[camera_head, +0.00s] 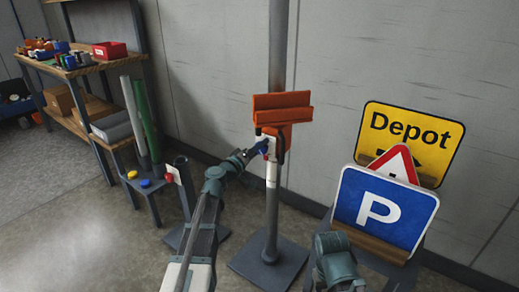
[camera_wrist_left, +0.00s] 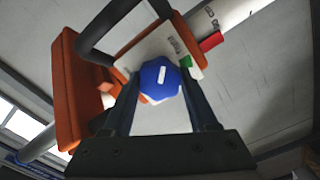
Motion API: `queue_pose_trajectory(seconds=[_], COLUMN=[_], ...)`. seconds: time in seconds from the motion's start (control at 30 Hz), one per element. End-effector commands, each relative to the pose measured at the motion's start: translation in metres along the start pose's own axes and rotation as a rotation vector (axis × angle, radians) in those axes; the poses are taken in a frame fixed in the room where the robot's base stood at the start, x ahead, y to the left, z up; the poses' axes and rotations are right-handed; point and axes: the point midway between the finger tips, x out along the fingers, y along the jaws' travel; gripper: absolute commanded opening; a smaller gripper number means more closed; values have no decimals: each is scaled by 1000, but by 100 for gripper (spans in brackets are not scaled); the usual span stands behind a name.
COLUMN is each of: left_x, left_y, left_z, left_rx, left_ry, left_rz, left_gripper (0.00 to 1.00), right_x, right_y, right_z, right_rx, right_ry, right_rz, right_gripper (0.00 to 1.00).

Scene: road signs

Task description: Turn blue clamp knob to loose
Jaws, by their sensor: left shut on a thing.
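The blue clamp knob (camera_wrist_left: 159,80) sits between the two fingers of my left gripper in the left wrist view, with a white line on its face. My left gripper (camera_wrist_left: 161,92) is shut on it. Behind the knob is a white plate with a green mark (camera_wrist_left: 186,62) and a red mark (camera_wrist_left: 211,41). The orange clamp bracket (camera_head: 282,108) is on the grey post (camera_head: 272,195). In the head view my left gripper (camera_head: 258,150) reaches the clamp from the left, and the knob is mostly hidden. My right gripper does not show; only part of that arm is at the bottom.
A stand at right holds a blue P sign (camera_head: 383,212), a red-edged triangle sign (camera_head: 398,162) and a yellow Depot sign (camera_head: 432,133). A small table (camera_head: 150,187) with tubes and caps stands at left, before a shelf (camera_head: 88,72) with boxes.

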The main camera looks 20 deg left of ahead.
Motion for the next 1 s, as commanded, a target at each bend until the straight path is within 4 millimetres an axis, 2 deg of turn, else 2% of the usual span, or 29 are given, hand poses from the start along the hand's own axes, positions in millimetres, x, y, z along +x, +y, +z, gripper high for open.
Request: queue_pose_trajectory(seconds=[1.0], left_x=[0], left_y=[-3], left_z=[1], left_rx=[-963], left_ry=[2], left_rz=[-1], left_gripper=[4], right_x=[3], right_y=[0], right_z=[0], right_rx=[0], right_ry=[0], right_rz=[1], right_gripper=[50])
